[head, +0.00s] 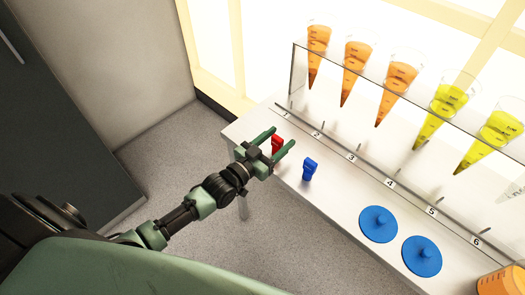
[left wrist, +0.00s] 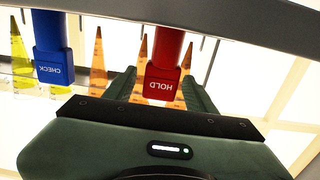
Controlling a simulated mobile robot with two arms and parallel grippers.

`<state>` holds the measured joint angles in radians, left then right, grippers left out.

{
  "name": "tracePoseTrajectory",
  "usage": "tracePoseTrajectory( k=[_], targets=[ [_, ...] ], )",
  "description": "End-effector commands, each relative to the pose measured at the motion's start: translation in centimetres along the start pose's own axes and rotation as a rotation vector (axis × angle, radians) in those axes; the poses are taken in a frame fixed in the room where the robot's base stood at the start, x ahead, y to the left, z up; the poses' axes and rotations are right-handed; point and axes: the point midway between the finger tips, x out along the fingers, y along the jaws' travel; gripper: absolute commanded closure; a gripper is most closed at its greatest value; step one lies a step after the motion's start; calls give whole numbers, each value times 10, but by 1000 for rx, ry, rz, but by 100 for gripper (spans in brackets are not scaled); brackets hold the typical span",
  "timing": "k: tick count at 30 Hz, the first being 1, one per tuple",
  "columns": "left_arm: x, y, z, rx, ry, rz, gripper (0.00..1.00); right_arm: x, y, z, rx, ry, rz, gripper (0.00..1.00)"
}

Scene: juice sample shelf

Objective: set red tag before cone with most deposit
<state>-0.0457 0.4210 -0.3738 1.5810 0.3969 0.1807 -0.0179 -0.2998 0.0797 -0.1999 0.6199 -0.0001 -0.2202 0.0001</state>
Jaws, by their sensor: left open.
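The red tag (head: 277,145), marked HOLD in the left wrist view (left wrist: 166,62), stands on the white table near its left end. My left gripper (head: 283,137) is open, with one finger on each side of the red tag; its fingers also show in the left wrist view (left wrist: 160,78). A rack holds several cones above numbers 1 to 6: orange cone 1 (head: 316,52), orange cone 2 (head: 353,70), orange cone 3 (head: 394,88), yellow cone 4 (head: 441,110), yellow cone 5 (head: 490,140) and a pale cone (head: 514,190) cut by the edge.
A blue tag (head: 309,169), marked CHECK in the left wrist view (left wrist: 53,55), stands beside the red one. Two blue lids (head: 378,225) (head: 421,257) and an orange container (head: 500,282) are farther right. The strip before the number rail is otherwise clear.

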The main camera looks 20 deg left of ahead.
Motion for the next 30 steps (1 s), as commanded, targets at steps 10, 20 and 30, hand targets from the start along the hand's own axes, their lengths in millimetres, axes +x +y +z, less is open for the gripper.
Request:
tracePoseTrajectory(
  k=[10, 20, 30],
  targets=[
    [-74, 0, 1, 1, -1, 1, 44, 1, 0, 0, 0, 1, 1, 64],
    [-94, 0, -1, 1, 3, 1, 44, 1, 1, 0, 0, 1, 1, 64],
    [-102, -12, 59, 7, -125, -46, 44, 2, 0, 0, 0, 1, 1, 64]
  ],
)
